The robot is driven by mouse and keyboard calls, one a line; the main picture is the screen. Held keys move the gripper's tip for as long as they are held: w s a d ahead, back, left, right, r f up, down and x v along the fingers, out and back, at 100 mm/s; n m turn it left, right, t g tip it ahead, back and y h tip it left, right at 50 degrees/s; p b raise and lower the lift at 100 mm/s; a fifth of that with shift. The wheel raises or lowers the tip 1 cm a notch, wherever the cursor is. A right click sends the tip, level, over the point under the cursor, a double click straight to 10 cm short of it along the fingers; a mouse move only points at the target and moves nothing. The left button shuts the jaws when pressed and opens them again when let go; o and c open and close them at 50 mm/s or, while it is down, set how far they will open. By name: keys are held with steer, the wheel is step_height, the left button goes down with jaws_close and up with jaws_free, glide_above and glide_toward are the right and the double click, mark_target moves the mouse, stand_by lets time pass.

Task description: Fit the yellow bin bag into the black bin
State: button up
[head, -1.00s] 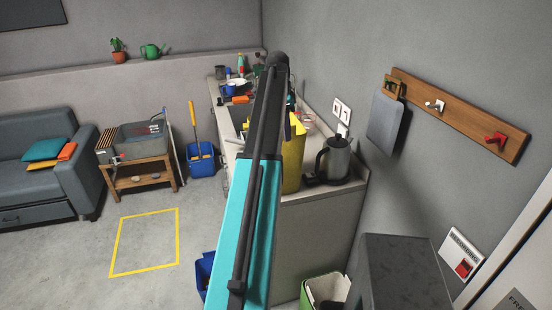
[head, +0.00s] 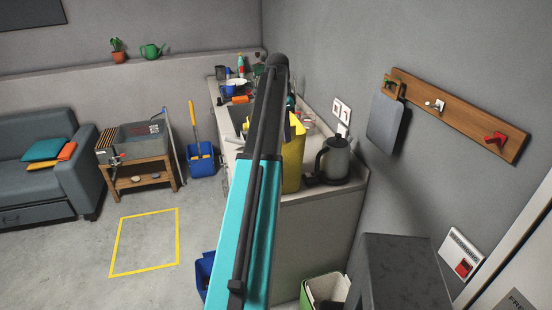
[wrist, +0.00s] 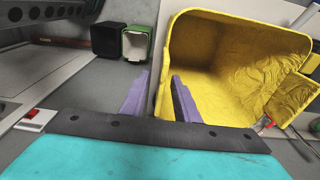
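The yellow bin bag (head: 293,160) stands on the counter in the head view, partly hidden behind my arm. In the wrist view the bag (wrist: 225,60) is large and its wide mouth faces the camera. My gripper (wrist: 160,80) has its two purple fingers apart, with the bag's left edge in the gap between them. The left finger is outside the bag and the right finger overlaps its opening. I cannot tell whether either finger touches it. A black bin (wrist: 108,39) stands on the floor farther off, apart from the bag. The gripper's fingers are hidden in the head view.
A green bin with a pale lining (wrist: 137,43) stands beside the black bin. In the head view a dark box (head: 400,275) is at lower right. A kettle (head: 335,160) is close to the bag on the counter. Open floor (head: 60,270) lies at left.

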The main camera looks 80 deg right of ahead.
jaws_close()
step_height(320, 180, up, 9)
steer(key=b, duration=0.4)
steer(key=shift+d+f, duration=0.1)
steer(key=shift+r, duration=0.9)
